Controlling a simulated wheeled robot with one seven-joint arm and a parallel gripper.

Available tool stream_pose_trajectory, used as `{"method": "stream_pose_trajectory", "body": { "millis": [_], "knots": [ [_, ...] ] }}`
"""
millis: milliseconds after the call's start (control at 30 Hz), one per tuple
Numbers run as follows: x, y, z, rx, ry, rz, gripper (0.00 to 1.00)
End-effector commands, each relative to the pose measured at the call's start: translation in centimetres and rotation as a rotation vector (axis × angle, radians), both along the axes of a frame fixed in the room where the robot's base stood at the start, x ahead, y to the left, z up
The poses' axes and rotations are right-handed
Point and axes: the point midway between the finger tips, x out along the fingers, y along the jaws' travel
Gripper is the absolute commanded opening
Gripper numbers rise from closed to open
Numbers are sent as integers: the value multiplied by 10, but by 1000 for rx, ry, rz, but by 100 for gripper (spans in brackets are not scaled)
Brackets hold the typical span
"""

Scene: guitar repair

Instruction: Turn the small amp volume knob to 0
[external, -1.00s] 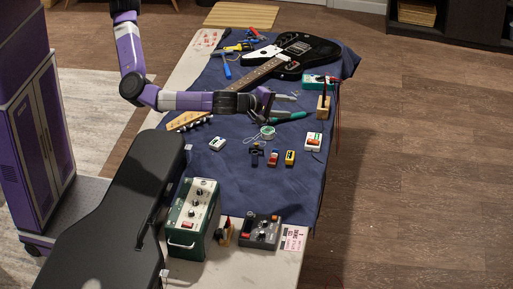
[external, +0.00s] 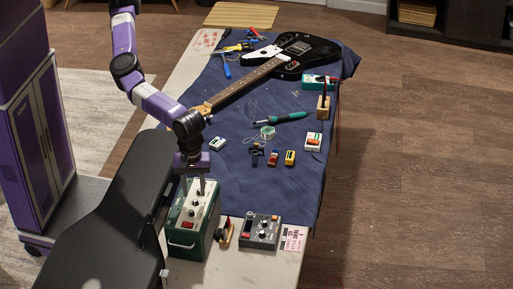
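The small amp (external: 180,243) is a green box with a pale control panel on top, standing at the near end of the table. A dark knob (external: 191,212) and a red switch (external: 188,225) show on its panel. My gripper (external: 194,194) points down over the far part of the panel. Its two fingers look apart, with a gap between them. My gripper hides the far part of the panel, and I cannot tell whether a finger touches a knob there. The knob markings are too small to read.
A black guitar case (external: 100,225) lies close left of the amp. A small stand (external: 225,232) and a grey pedal (external: 261,231) are right of it. A black guitar (external: 300,52), a soldering iron (external: 283,118) and small pedals lie on the blue cloth (external: 240,185).

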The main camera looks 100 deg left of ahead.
Motion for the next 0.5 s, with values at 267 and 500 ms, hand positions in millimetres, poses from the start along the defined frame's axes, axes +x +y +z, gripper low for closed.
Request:
{"method": "stream_pose_trajectory", "body": {
  "millis": [267,500],
  "knots": [
    [0,1,-32,0,-1,2,39],
    [1,0,-36,0,-2,3,39]
  ]
}}
